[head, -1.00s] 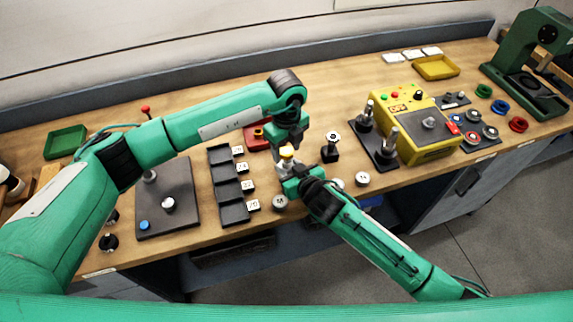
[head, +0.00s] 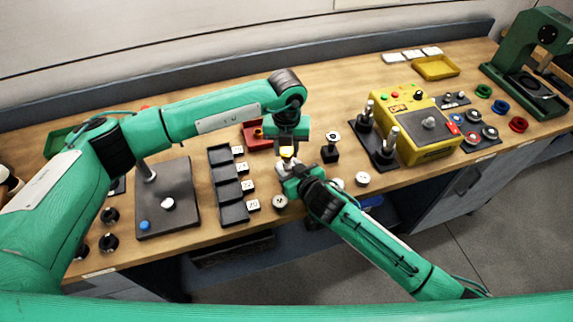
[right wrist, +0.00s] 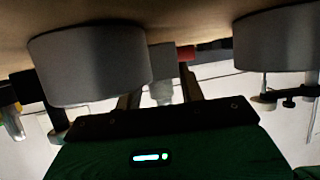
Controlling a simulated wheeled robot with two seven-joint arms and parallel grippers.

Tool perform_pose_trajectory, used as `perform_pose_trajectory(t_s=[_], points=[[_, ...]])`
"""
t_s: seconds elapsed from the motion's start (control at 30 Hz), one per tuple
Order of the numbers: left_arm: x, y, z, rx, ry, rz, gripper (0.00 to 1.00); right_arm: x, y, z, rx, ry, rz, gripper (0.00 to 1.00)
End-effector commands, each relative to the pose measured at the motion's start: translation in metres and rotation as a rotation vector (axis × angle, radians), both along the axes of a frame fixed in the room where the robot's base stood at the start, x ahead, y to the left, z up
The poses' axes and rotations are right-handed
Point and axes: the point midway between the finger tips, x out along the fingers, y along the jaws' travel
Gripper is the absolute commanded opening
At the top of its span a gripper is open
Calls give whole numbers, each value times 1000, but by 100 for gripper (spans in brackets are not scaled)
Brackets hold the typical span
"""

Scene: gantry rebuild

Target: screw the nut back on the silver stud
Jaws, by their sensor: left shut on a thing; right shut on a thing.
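My left gripper (head: 289,146) points down in the middle of the bench and is shut on a small yellow piece (head: 287,152), which may be the nut. My right gripper (head: 287,170) comes in from the lower right, just below it, and is shut on a pale silver piece. That silver piece (right wrist: 161,88) shows between the two fingers in the right wrist view. The yellow piece sits directly above the silver one; I cannot tell whether they touch or any thread is engaged. Two silver studs (head: 391,137) stand upright on a dark plate to the right.
Dark bins (head: 229,190) with white labels stand to the left, beside a dark plate (head: 180,205). A dark post (head: 330,152) and round pale discs (head: 362,179) are close on the right. A yellow box (head: 425,145) stands beyond.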

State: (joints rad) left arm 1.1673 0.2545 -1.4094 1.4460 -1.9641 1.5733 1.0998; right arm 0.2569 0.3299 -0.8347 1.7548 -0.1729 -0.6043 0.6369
Motion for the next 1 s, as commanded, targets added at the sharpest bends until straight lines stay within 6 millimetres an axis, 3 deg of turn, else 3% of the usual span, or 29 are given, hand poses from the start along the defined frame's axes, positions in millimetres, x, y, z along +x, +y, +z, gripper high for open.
perform_pose_trajectory(t_s=[1.0], points=[[1,0,-1,2,-1,-1682,4,0,0,0,0,1,0,0]])
